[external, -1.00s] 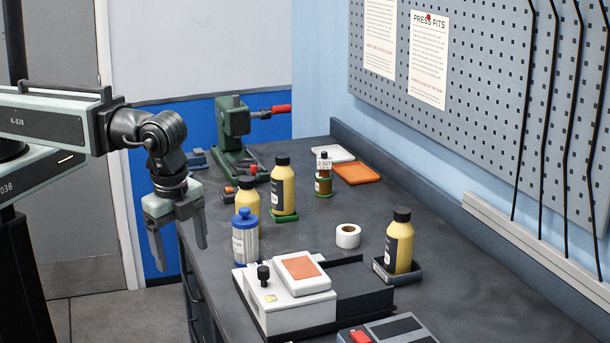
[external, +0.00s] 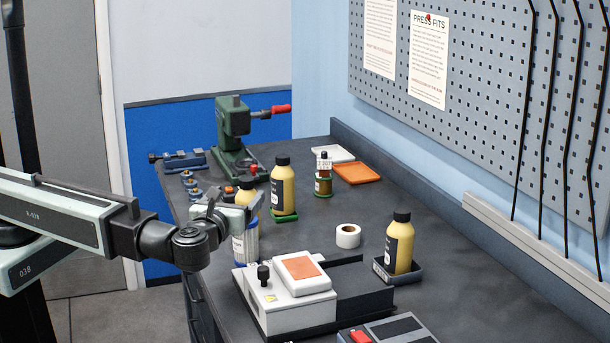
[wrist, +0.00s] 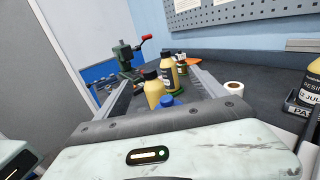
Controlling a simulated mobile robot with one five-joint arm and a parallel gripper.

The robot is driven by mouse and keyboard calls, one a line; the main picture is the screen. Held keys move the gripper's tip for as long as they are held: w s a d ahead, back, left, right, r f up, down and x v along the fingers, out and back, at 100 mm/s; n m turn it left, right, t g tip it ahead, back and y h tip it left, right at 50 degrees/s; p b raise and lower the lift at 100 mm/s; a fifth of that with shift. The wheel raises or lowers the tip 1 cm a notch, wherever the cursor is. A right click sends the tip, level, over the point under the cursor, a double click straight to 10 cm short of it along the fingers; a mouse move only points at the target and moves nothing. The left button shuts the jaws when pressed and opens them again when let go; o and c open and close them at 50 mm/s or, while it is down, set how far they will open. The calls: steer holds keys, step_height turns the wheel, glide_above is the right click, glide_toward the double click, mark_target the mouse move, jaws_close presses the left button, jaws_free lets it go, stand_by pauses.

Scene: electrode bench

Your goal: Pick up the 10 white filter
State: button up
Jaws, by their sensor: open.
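I cannot make out a white filter marked 10 in either view. A white roll (external: 348,236) lies on the bench, and it also shows at the right of the wrist view (wrist: 233,88). A white tray (external: 332,154) lies at the back; its contents are too small to tell. My gripper (external: 232,205) is open and level over the bench's left edge, left of the roll. In the wrist view my gripper's fingers (wrist: 160,82) stand apart, with yellow bottles (wrist: 153,90) and a blue cap (wrist: 168,101) showing between them. The gripper partly hides a blue-capped container (external: 246,246).
Yellow bottles (external: 283,190) stand close ahead of my gripper. A green press (external: 234,135) with a red handle stands behind. A white device (external: 290,308) is at the front, a bottle in a dark tray (external: 381,269) to its right.

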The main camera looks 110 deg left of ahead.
steer(key=f+b, duration=0.2)
steer(key=a+f+b, duration=0.1)
steer(key=f+b, duration=0.2)
steer(key=a+f+b, duration=0.1)
steer(key=f+b, duration=0.1)
steer(key=f, duration=0.1)
steer(key=shift+s+b, duration=0.2)
steer(key=shift+b, duration=0.15)
steer(key=a, duration=0.3)
steer(key=s+a, duration=0.1)
steer(key=a, duration=0.1)
steer(key=shift+a, duration=0.25)
steer(key=shift+w, duration=0.1)
steer(key=c, duration=1.8)
steer(key=shift+o, duration=0.2)
step_height(320, 180, up, 10)
steer(key=p, duration=1)
steer(key=shift+r, duration=0.2)
steer(key=shift+f, duration=0.1)
